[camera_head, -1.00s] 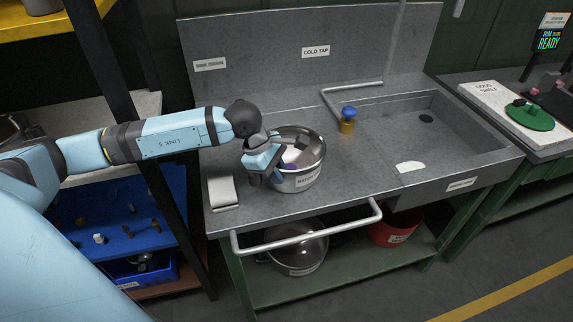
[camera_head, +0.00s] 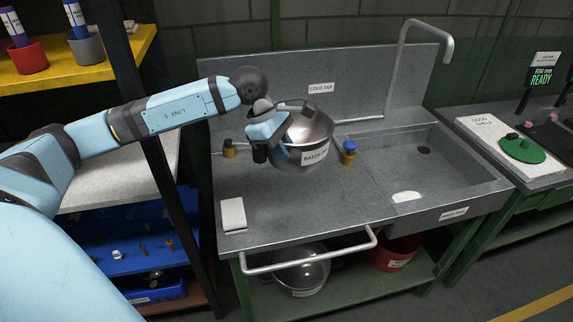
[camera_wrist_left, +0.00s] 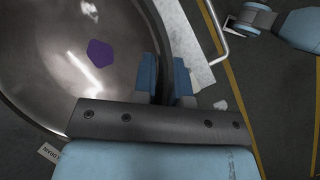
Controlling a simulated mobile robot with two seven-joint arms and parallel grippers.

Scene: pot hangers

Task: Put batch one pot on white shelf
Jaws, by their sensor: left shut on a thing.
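The metal pot with a label starting "BATCH" (camera_head: 314,157) is in the air above the sink counter, tilted, with its opening partly seen. My left gripper (camera_head: 266,142) is shut on its left rim. In the left wrist view the fingers (camera_wrist_left: 165,78) straddle the pot wall, and the pot's inside (camera_wrist_left: 50,60) shows a purple patch (camera_wrist_left: 100,53). A pale white shelf (camera_head: 105,192) lies in the black-post rack at left, partly hidden behind my left arm.
The metal counter (camera_head: 290,215) bears a white cloth (camera_head: 233,215), a blue-topped valve (camera_head: 349,152) and a yellow-black valve (camera_head: 229,148). The sink is at right. A black rack post (camera_head: 155,150) stands between counter and white shelf.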

